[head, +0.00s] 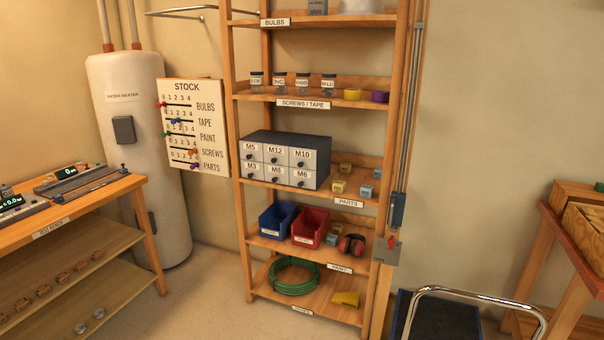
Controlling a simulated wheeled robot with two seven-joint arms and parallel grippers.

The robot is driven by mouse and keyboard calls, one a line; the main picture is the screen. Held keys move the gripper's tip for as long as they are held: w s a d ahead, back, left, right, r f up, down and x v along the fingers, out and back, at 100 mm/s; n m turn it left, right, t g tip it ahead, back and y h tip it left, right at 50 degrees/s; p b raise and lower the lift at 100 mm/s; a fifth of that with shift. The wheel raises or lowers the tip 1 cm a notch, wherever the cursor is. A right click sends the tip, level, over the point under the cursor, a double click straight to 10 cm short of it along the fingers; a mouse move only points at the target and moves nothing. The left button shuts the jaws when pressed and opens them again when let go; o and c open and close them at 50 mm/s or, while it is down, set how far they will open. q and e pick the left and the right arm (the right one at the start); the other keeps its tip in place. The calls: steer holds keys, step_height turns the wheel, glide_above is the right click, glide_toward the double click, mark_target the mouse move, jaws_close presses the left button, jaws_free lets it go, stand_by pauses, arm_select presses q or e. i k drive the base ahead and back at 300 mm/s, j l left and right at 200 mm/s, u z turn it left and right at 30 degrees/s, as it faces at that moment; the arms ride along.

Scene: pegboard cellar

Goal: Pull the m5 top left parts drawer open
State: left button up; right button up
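The grey parts cabinet (317,143) stands on the shelf labelled PARTS, in the middle of the wooden shelving unit. Its front has two rows of three white-labelled drawers. The M5 drawer (251,150) is the top left one and looks closed, flush with the drawers around it. M12 (276,154) and M10 (302,157) are beside it in the top row. M3 (253,169), M8 and M6 are below. Each drawer has a small dark knob. Neither of my grippers shows in the head view.
Small blocks (339,187) sit right of the cabinet. Blue (278,220) and red (310,226) bins are on the shelf below. A STOCK board (193,125) hangs left of the shelves. A bench (75,205) stands at left, a metal-railed cart (470,297) at lower right. Floor in front is partly clear.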

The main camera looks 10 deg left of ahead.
mark_target(252, 151)
steer(key=u, duration=0.3)
steer(key=i+j+u, duration=0.2)
steer(key=i+u, duration=0.2)
steer(key=i, duration=0.3)
steer(key=i+u, duration=0.4)
steer(key=i, duration=0.3)
steer(key=i+l, duration=0.1)
steer(key=i, duration=1.25)
steer(key=l+u, duration=0.05)
